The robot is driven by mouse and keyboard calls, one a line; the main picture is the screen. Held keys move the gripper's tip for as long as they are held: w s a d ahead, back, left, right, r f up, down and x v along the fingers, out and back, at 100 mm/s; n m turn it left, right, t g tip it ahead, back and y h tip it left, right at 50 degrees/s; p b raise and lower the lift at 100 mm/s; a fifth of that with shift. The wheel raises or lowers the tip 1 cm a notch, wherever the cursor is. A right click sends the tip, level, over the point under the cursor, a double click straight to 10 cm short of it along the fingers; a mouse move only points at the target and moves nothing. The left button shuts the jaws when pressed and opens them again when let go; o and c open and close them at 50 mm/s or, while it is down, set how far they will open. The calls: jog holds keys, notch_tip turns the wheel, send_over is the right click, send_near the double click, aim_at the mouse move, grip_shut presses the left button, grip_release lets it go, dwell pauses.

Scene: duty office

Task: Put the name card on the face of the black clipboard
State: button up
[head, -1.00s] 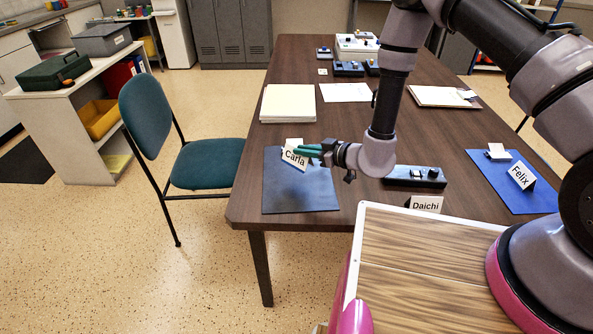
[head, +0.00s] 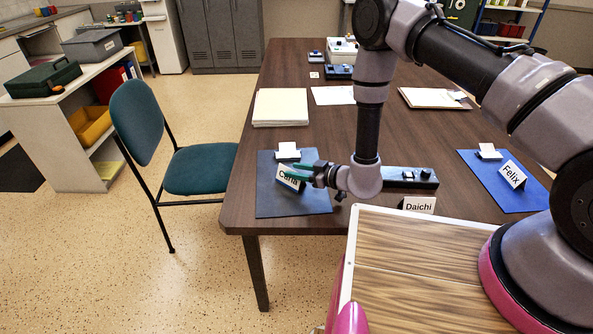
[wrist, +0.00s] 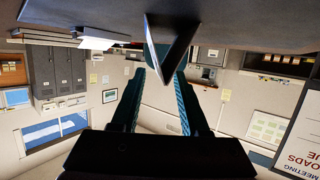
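The black clipboard (head: 310,203) lies flat at the near left corner of the table, its pale clip (head: 287,151) at the far edge. The white tent-shaped name card marked "Carla" (head: 287,181) stands over its face, partly hidden by my fingers. My gripper (head: 296,171) is low over the clipboard, its teal fingers on either side of the card. In the wrist view, which is upside down, the card (wrist: 163,48) shows end-on between the spread fingers (wrist: 160,78), near the right one, with a gap to the left one. The gripper looks open.
A black device (head: 405,178) and the "Daichi" card (head: 419,205) stand right of my gripper. A blue clipboard (head: 490,190) with the "Felix" card (head: 513,175) lies farther right. A paper stack (head: 280,107) lies behind. A green chair (head: 197,170) stands at the left.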

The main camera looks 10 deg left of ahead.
jog(key=shift+d+r, duration=0.1)
jog(key=shift+r, duration=0.05)
jog(key=v, duration=1.1)
jog(key=shift+s+d+r, duration=0.15)
jog(key=shift+d, duration=0.15)
